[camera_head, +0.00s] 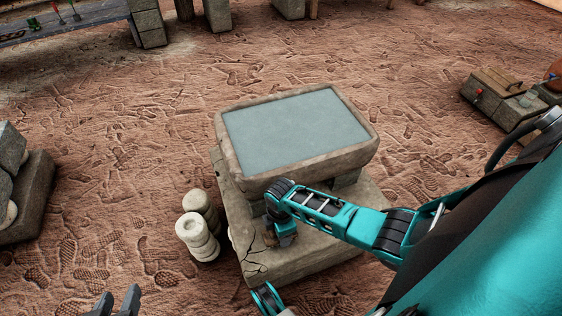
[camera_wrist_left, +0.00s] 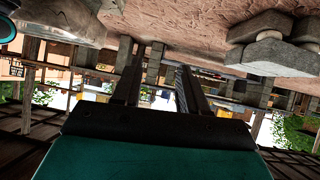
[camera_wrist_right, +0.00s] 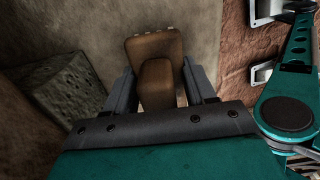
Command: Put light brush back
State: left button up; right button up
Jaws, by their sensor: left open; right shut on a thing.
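My right gripper (camera_wrist_right: 158,84) is shut on a brown wooden brush (camera_wrist_right: 155,50), with a wide flat head and a narrower part between the fingers. Its bristles are not clearly visible. In the head view the right arm reaches down beside the stone basin, with its gripper (camera_head: 284,238) low over the basin's stepped stone base. The brush is mostly hidden there. My left gripper (camera_head: 117,303) is open and empty at the bottom left of the head view. Its two fingers (camera_wrist_left: 156,75) are apart in the left wrist view, with nothing between them.
A stone basin (camera_head: 228,168) with a flat grey-blue surface stands on a cracked stone base (camera_head: 305,258). Pale round stones (camera_head: 194,233) are stacked left of it. Open ground lies between.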

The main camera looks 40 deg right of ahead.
pick_arm(q)
jog(key=shift+a, duration=0.15)
pick_arm(e)
jog(key=o, duration=0.9)
